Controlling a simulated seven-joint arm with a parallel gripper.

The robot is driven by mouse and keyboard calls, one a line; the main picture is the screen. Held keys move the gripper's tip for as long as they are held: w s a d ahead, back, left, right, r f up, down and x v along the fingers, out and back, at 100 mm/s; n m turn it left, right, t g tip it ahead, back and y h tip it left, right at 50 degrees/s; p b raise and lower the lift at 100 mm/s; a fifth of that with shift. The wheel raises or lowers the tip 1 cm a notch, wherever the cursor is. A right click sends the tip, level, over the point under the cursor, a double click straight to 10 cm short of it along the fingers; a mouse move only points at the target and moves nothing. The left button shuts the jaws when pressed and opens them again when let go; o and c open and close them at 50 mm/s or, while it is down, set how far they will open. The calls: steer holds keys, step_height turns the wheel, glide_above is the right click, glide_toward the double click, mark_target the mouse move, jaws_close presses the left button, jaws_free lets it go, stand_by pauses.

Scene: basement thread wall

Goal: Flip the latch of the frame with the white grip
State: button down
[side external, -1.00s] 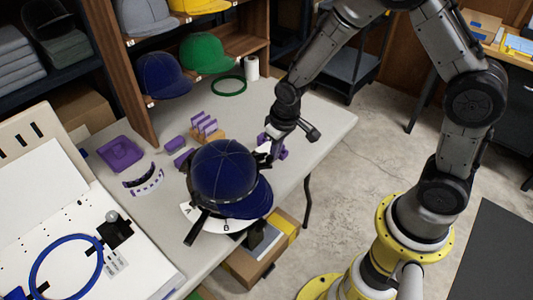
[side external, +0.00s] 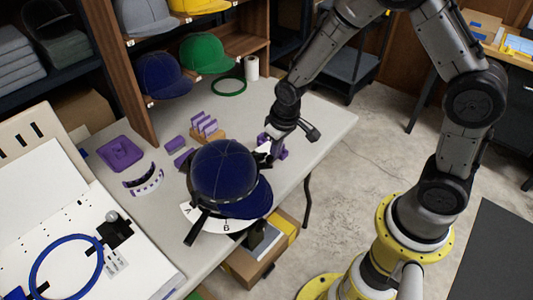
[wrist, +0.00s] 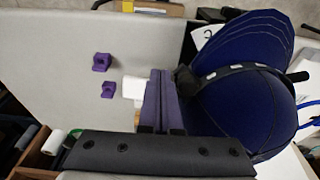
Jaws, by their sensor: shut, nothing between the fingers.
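A navy cap (side external: 224,172) sits on a dark frame on the table, brim toward the front right; in the wrist view the cap (wrist: 240,105) fills the right side. A black strap (wrist: 235,72) with pale marks runs around the cap. A small white grip (side external: 265,146) shows beside my gripper (side external: 272,158), at the cap's right; in the wrist view the white grip (wrist: 133,88) is just left of my fingers (wrist: 160,75). My gripper is shut and empty, close to the strap's end. I cannot tell whether it touches the grip. The latch is mostly hidden.
A white marked disc (side external: 210,222) lies under the cap. Purple pieces (wrist: 102,62) lie on the table (side external: 318,118) beyond my gripper. A purple tray (side external: 120,153) and a wooden rack (side external: 208,130) stand left and behind. A shelf of caps (side external: 205,53) borders the back.

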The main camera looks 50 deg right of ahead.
steer(key=shift+w, duration=0.1)
stand_by(0.3)
steer(key=shift+w+r, duration=0.2)
steer(key=shift+w, duration=0.75)
steer(key=shift+w+r, duration=0.2)
steer(key=shift+w, duration=0.8)
steer(key=shift+w+r, duration=0.2)
steer(key=shift+w, duration=0.75)
step_height(320, 180, up, 9)
steer(key=s, duration=0.2)
steer(key=shift+s+f, duration=0.2)
steer(key=shift+s, duration=0.2)
steer(key=s+d+r+t, duration=0.1)
steer(key=s+r+t, duration=0.1)
steer(key=s+r, duration=0.45)
steer(key=s+d+r+t, duration=0.1)
steer(key=s+r+t, duration=0.15)
steer(key=r, duration=0.65)
steer(key=s+f, duration=0.2)
steer(key=s, duration=1.3)
steer(key=shift+s+d+f+g, duration=0.25)
steer(key=shift+d+f+g, duration=0.05)
steer(key=shift+f+g, duration=0.15)
